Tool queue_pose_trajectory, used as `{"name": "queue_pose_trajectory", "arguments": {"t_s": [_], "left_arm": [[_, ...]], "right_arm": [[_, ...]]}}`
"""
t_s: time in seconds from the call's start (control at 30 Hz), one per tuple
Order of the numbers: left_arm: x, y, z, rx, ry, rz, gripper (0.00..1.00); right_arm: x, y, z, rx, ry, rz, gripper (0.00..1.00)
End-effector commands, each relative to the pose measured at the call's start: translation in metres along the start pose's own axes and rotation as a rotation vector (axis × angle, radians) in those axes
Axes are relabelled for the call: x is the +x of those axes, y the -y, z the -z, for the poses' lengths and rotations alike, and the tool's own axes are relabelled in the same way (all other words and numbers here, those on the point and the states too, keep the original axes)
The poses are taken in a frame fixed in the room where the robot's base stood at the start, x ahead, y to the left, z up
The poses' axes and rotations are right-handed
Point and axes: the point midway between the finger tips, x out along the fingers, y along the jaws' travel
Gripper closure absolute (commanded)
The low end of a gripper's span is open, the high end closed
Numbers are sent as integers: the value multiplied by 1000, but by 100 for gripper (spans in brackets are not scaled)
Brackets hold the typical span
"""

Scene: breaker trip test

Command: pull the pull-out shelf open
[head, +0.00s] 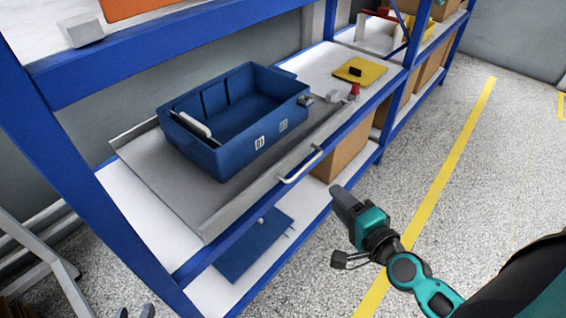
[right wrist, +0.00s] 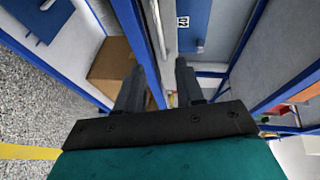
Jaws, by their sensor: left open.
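The pull-out shelf (head: 185,195) is a grey tray with a raised lip, lying in the middle level of the blue rack. Its pale bar handle (head: 301,166) sits at the front edge, over the blue beam. A blue bin (head: 262,163) with white labels stands on the tray. My right gripper (head: 337,190) is in front of the rack, a little right of and below the handle, and apart from it. In the right wrist view its two fingers (right wrist: 158,65) are apart with nothing held. My left gripper (head: 134,312) shows only as dark tips at the bottom edge, spread apart.
A yellow plate (head: 360,71) with a black block lies right of the tray. A cardboard box (head: 343,146) and a blue panel (head: 254,245) are on the level below. Blue rack posts (head: 75,150) flank the tray. The speckled floor (head: 465,190) in front is clear.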

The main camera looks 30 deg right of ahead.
Motion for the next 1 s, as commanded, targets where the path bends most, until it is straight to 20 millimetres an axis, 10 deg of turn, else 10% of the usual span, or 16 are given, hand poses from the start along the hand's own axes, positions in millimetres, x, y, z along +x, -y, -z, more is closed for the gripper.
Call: {"name": "queue_pose_trajectory", "arguments": {"t_s": [1.0], "left_arm": [[-2,-1,-6,-3,9,-2,57]], "right_arm": [[124,-1,4,28,-10,4,63]]}}
